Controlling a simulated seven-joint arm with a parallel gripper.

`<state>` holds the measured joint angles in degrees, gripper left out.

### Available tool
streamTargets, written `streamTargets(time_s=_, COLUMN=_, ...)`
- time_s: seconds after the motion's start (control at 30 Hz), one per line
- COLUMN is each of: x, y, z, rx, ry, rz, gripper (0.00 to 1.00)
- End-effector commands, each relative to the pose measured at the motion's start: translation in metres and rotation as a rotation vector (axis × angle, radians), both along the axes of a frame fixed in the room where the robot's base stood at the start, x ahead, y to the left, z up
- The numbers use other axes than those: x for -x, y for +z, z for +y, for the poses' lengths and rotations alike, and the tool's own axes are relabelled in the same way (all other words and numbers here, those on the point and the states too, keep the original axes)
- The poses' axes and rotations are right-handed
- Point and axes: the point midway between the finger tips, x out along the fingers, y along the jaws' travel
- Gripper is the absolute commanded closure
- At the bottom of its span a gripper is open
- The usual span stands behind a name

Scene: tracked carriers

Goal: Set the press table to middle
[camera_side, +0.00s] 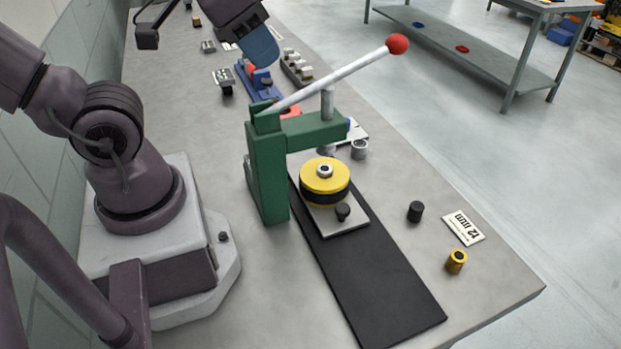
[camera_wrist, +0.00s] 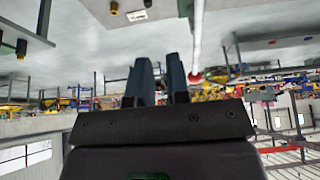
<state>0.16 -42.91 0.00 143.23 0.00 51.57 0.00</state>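The press table is a grey plate (camera_side: 350,222) with a black knob (camera_side: 343,211). It sits at the far end of a long black track (camera_side: 385,285), beneath the green press (camera_side: 268,165). A yellow disc (camera_side: 325,178) over a black ring, with a small metal ring on top, rests on the plate. The press's white lever (camera_side: 345,68) slants up to a red ball (camera_side: 397,44). My gripper (camera_side: 262,50) is raised behind the press, away from the table. In the wrist view its blue-grey fingers (camera_wrist: 159,82) are apart with nothing between them.
A black cylinder (camera_side: 415,211), a yellow cylinder (camera_side: 456,261) and a "12 mm" card (camera_side: 464,228) lie right of the track. A blue fixture (camera_side: 258,82) and a block of metal pieces (camera_side: 297,68) stand behind the press. The track's near part is clear.

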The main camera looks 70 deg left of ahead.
Motion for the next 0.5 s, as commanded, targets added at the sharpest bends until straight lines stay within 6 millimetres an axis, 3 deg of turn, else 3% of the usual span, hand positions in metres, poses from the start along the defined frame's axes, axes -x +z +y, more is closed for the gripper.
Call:
streamTargets(time_s=0.03, x=-0.001, y=-0.003, z=-0.001, rx=0.0, ry=-0.007, rz=0.015, gripper=0.72)
streamTargets(time_s=0.17, x=-0.008, y=-0.021, z=-0.006, rx=0.005, ry=-0.028, rz=0.113, gripper=0.43)
streamTargets(time_s=0.33, x=-0.033, y=-0.057, z=-0.014, rx=0.041, ry=0.007, rz=0.295, gripper=0.43)
streamTargets(time_s=0.5, x=-0.061, y=-0.102, z=-0.022, rx=0.097, ry=0.221, rz=0.442, gripper=0.43)
